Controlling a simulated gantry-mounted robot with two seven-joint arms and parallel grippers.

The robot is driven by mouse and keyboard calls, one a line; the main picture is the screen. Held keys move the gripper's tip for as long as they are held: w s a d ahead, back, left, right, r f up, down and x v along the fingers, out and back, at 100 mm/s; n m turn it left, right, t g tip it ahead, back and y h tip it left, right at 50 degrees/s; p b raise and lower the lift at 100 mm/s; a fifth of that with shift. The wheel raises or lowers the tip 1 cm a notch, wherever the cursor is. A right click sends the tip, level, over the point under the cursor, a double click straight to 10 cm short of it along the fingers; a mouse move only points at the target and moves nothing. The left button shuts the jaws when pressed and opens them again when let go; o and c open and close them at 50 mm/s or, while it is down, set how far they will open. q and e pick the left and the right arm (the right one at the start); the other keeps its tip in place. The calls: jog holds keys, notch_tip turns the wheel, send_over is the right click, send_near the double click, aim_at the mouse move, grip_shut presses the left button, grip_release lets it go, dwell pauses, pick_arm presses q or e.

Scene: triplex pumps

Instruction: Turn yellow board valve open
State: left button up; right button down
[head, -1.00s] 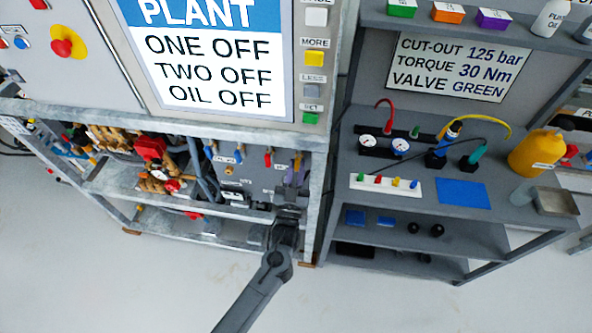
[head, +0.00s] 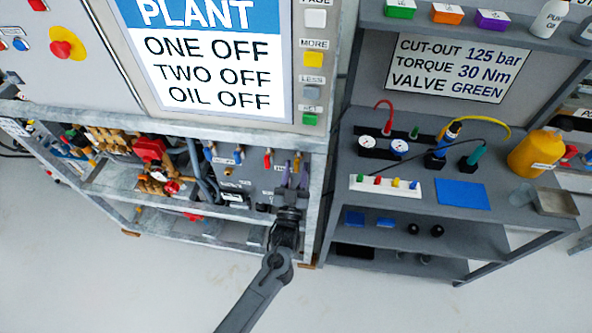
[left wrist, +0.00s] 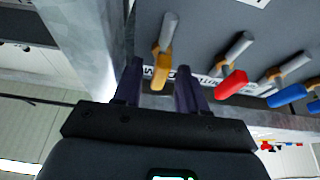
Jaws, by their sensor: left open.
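The board valve with the yellow lever (left wrist: 161,72) and grey stem shows in the left wrist view, upper middle. It lies between the two dark fingers of my left gripper (left wrist: 158,80), which is open with a gap on each side of the lever. In the head view, my left gripper (head: 293,173) is at the right end of the grey valve board (head: 240,176). The yellow lever (head: 298,158) is partly hidden there by the fingers. My right gripper is not in view.
A red lever (left wrist: 231,84) and a blue lever (left wrist: 287,95) sit to the right of the yellow one on the board. A galvanised frame post (left wrist: 88,40) stands close on the left in the wrist view. A grey bench (head: 350,200) stands right of the rack.

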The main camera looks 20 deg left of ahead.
pick_arm(q)
jog(key=v, duration=1)
jog(key=shift+s+p, duration=0.4)
jog(key=shift+f, duration=0.1)
